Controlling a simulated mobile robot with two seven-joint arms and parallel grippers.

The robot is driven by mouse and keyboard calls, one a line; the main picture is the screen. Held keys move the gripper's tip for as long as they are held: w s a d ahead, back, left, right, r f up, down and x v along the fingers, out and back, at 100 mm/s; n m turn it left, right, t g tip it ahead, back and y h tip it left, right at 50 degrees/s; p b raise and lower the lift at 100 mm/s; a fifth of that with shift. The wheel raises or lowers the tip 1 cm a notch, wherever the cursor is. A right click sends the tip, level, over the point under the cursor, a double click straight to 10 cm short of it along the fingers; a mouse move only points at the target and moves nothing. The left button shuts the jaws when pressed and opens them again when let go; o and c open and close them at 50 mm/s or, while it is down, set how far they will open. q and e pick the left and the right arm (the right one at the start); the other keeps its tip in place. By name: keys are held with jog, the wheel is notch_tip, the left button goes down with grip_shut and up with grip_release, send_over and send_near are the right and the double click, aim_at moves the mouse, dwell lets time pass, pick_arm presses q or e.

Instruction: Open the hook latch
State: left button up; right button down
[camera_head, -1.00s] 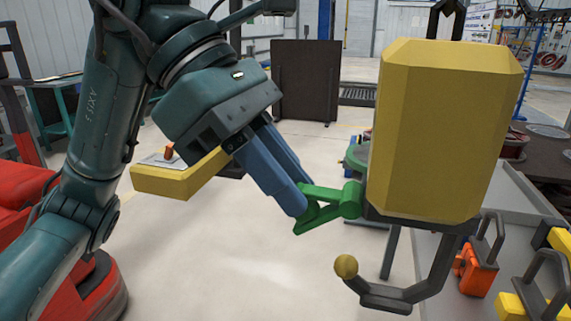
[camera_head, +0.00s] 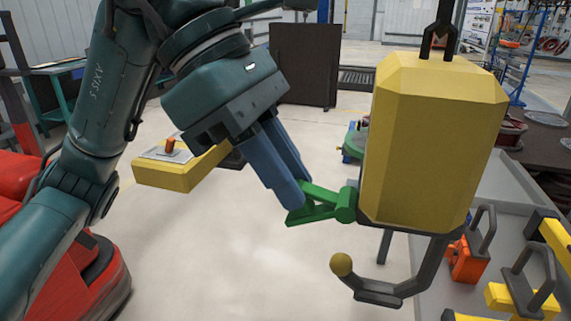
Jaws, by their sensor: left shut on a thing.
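The hook block (camera_head: 432,150) is a large yellow body hanging from a dark shackle (camera_head: 438,40) at the right of centre. Its dark grey hook (camera_head: 400,290) curves below it and ends in a brass-coloured ball tip (camera_head: 341,264). The green latch (camera_head: 325,204) sticks out to the left from the lower left side of the block, above the ball tip and apart from it. My left gripper (camera_head: 292,196), with blue fingers, is shut on the left end of the green latch. The fingers hide part of that end. My right gripper is not in view.
A grey table (camera_head: 515,195) at the right holds orange (camera_head: 466,262) and yellow (camera_head: 512,300) pieces with dark handles, close to the hook. Open floor lies below the latch.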

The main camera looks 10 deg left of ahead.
aim_at(304, 188)
pick_arm(q)
jog(key=shift+d+r+y+p, duration=0.25)
jog(key=shift+r+y+p, duration=0.4)
jog(key=shift+p, duration=0.55)
jog(key=shift+d+r+y+p, duration=0.2)
jog(key=shift+r+y+p, duration=0.4)
jog(key=shift+p, duration=0.55)
jog(key=shift+f, duration=0.1)
jog(key=shift+d+r+y+p, duration=0.45)
jog(key=shift+r+y+p, duration=0.25)
jog(key=shift+p, duration=0.5)
jog(key=shift+f, duration=0.1)
jog(key=o, duration=0.8)
jog(key=shift+o, duration=0.2)
jog(key=p+v, duration=0.4)
jog(key=v, duration=0.4)
jog(key=shift+r+p, duration=0.3)
jog(key=shift+r, duration=0.1)
